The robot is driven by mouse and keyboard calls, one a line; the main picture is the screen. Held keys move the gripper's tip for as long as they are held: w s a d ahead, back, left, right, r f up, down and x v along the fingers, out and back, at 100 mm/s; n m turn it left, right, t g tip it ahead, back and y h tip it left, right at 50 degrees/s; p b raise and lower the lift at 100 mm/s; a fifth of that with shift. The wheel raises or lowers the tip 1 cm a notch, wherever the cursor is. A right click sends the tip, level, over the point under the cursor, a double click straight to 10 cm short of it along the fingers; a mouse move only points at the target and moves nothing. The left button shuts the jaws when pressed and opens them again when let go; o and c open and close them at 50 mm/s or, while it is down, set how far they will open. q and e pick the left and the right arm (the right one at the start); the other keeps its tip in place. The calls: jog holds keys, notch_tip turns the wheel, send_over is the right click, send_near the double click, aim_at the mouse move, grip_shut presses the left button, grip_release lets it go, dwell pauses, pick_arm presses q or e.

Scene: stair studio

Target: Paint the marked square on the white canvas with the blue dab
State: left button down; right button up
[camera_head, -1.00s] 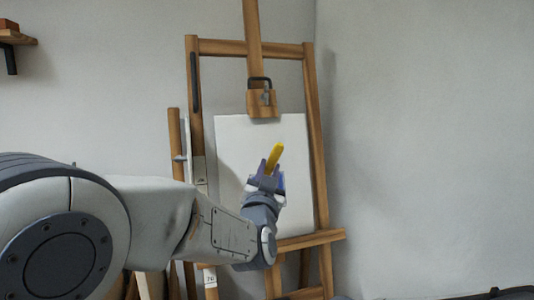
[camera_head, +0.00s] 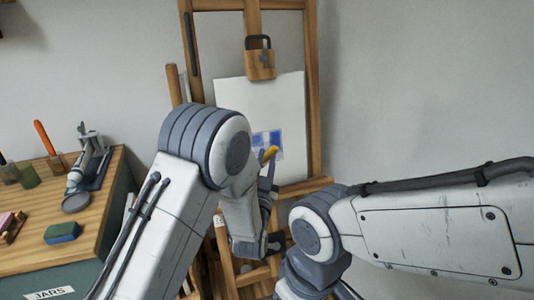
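The white canvas (camera_head: 235,100) stands on the wooden easel. A blue patch (camera_head: 274,138) with paler areas shows on its lower right part; the marked square's outline cannot be made out. My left gripper (camera_head: 269,170) is in front of the canvas, just below the patch, partly hidden by its own arm. It is shut on a yellow-handled tool (camera_head: 270,153), whose upper end overlaps the patch in the picture. The tool's working end is hidden, and I cannot tell whether it touches the canvas. My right arm comes in from the right; its gripper is not visible.
The easel (camera_head: 313,100) has a clamp (camera_head: 259,62) above the canvas and a ledge below. At left is a wooden table (camera_head: 30,245) with a blue-and-green block (camera_head: 62,232), jars (camera_head: 28,176) and a clamp-like stand (camera_head: 88,165). The wall at right is bare.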

pick_arm(q)
jog(key=shift+w+a+f, duration=0.2)
jog(key=shift+w+a, duration=0.05)
jog(key=shift+w, duration=0.55)
jog(key=shift+w+a+f, duration=0.25)
jog(key=shift+w+a, duration=0.05)
jog(key=shift+w, duration=0.5)
jog(key=shift+w+a+f, duration=0.2)
jog(key=shift+w+a, duration=0.05)
jog(key=shift+w, duration=0.55)
jog(key=shift+w+a+f+b, duration=0.1)
jog(key=shift+w+b, duration=0.15)
jog(key=shift+b, duration=0.15)
jog(key=shift+w, duration=0.1)
jog(key=shift+w+a+f, duration=0.1)
jog(key=shift+w, duration=0.2)
